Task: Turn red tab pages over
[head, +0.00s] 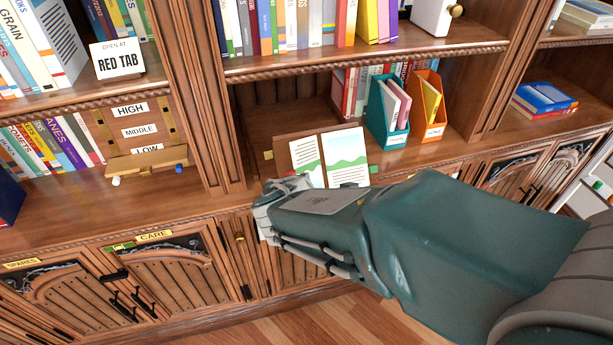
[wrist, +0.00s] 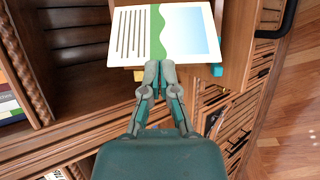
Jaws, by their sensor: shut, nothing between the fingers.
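An open book (head: 346,160) leans on a brown stand (head: 290,133) in the middle shelf bay. A single page (wrist: 188,33) shows turned sideways in the wrist view. A small yellow tab (head: 268,155) lies left of the book and a green tab (head: 373,169) right of it. My gripper (head: 265,195) is in front of the book's lower left. In the wrist view its fingertips (wrist: 158,66) are together at the page's edge; contact is unclear.
A sign reading "OPEN AT RED TAB" (head: 118,60) stands on the upper left shelf. A teal file box (head: 387,110) and an orange one (head: 430,106) stand right of the book. A HIGH/MIDDLE/LOW board (head: 140,130) is at left.

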